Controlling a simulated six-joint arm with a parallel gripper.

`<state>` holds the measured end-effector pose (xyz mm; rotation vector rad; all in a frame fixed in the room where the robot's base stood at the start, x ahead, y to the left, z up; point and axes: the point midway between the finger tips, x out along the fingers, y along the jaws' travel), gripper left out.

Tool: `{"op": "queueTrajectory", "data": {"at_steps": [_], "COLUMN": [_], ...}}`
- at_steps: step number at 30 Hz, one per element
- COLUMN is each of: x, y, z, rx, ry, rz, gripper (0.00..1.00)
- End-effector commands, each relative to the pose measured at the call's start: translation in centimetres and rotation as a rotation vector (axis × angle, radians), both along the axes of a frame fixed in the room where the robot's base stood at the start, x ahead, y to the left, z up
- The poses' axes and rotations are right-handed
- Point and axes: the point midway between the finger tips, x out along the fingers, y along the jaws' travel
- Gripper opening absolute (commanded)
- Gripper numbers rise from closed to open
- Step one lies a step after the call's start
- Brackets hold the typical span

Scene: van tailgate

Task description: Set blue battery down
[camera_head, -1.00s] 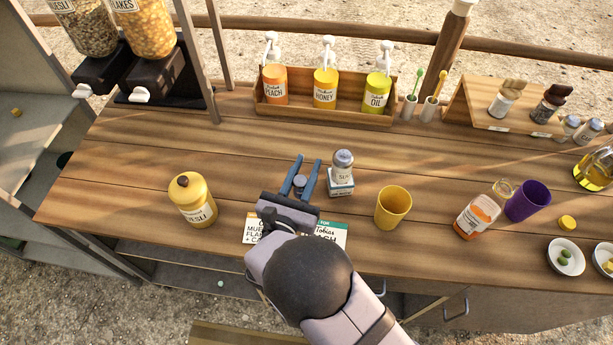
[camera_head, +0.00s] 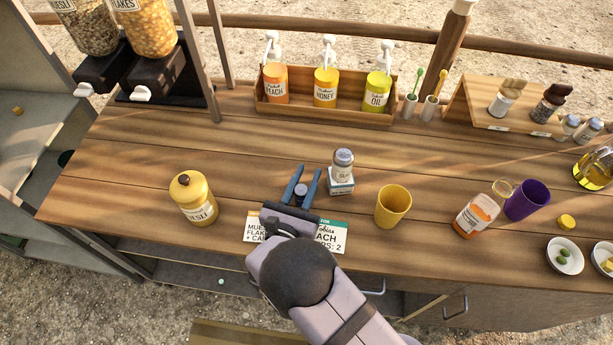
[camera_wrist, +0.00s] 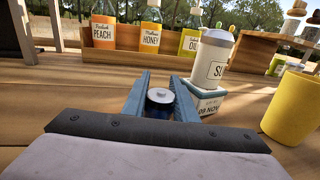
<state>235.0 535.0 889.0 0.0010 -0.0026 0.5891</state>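The blue battery (camera_wrist: 159,104) stands upright between the fingers of my gripper (camera_wrist: 160,88), its pale metal top showing in the wrist view. It also shows between the fingertips in the head view (camera_head: 301,190). Both fingers lie against its sides, so my gripper (camera_head: 302,186) is shut on it. The gripper is low over the wooden counter (camera_head: 130,160), just behind the order cards (camera_head: 331,238). The battery's lower end is hidden, so I cannot tell whether it touches the counter.
A shaker on a small box (camera_head: 341,172) stands close right of the fingers. A yellow cup (camera_head: 393,207) is farther right, and a yellow muesli jar (camera_head: 194,198) is at left. A bottle rack (camera_head: 325,108) stands behind. The counter between rack and gripper is clear.

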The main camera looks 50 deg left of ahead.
Motion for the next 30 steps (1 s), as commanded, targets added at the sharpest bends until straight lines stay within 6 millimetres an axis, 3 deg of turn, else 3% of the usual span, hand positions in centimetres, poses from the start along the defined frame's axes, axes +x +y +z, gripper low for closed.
{"op": "queueTrajectory", "data": {"at_steps": [1, 2, 16, 30], "x": [0.0, 0.0, -0.2, -6.7], "y": [0.0, 0.0, -0.1, -4.2], "z": [0.0, 0.0, 0.3, 0.0], "rx": [0.0, 0.0, -0.001, 0.0], "ry": [0.0, 0.0, 0.0, 0.0], "rz": [0.0, 0.0, 0.001, 0.006], "gripper": [0.37, 0.44, 0.44, 0.44]}}
